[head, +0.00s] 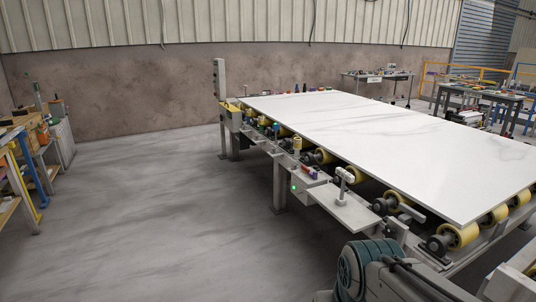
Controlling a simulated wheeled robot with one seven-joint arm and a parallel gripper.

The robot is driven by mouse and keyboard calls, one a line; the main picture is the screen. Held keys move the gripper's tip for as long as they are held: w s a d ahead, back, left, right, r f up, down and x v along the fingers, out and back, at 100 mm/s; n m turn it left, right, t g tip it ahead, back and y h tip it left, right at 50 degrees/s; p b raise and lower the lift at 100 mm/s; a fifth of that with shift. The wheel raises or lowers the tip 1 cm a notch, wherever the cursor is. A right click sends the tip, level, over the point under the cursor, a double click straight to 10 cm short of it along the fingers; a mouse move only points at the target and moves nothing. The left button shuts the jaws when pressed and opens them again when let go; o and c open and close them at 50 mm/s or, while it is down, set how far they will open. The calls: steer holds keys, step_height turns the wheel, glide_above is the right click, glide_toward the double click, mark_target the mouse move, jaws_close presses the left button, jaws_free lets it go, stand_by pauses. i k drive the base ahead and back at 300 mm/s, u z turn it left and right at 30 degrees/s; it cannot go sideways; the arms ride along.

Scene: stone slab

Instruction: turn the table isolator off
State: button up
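A long roller table (279,185) carries a large white marble slab. A grey post (220,90) with small dark controls stands at the table's far left corner. Which of these is the table isolator I cannot tell, and no switch position is readable at this size. Part of my arm, teal and grey, shows at the bottom right. My gripper is not in view.
The grey side shelf (345,212) juts out from the table with a white T-shaped handle (346,178) above it. Yellow rollers (455,236) line the table's edge. A cluttered bench (20,170) stands at far left. The concrete floor (150,220) between is clear.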

mark_target(306, 169)
steer(key=z, duration=0.1)
steer(key=i, duration=3.25)
steer(key=z, duration=0.35)
